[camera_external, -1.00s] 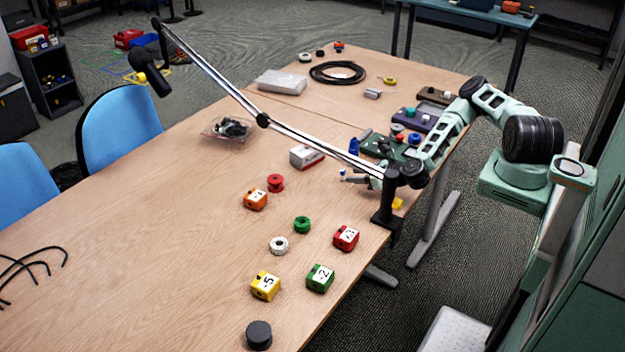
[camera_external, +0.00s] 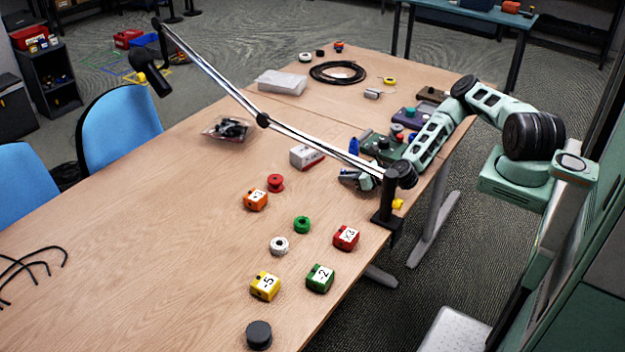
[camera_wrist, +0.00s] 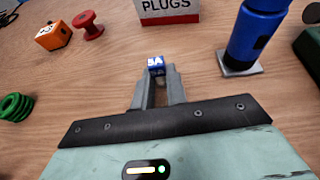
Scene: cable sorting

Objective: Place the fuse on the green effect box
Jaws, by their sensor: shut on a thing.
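The fuse (camera_wrist: 156,65) is a small blue block with white lettering, held between the tips of my gripper (camera_wrist: 157,75) in the wrist view. My gripper (camera_external: 347,177) shows low over the table in the external view, partly behind the lamp-like boom's base. I cannot tell whether the fuse still touches the table. The green effect box (camera_external: 377,144) lies beyond and to the right of my gripper, with knobs on top and my arm in front of part of it. A dark green corner at the right edge of the wrist view may be this box (camera_wrist: 312,45).
A blue bottle-like object (camera_wrist: 255,35) stands right of the fuse. The plugs box (camera_wrist: 165,10) is just behind it. A purple box (camera_external: 412,116) lies past the green one. The boom stand (camera_external: 388,205) is close to my arm. Colored blocks and spools lie left.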

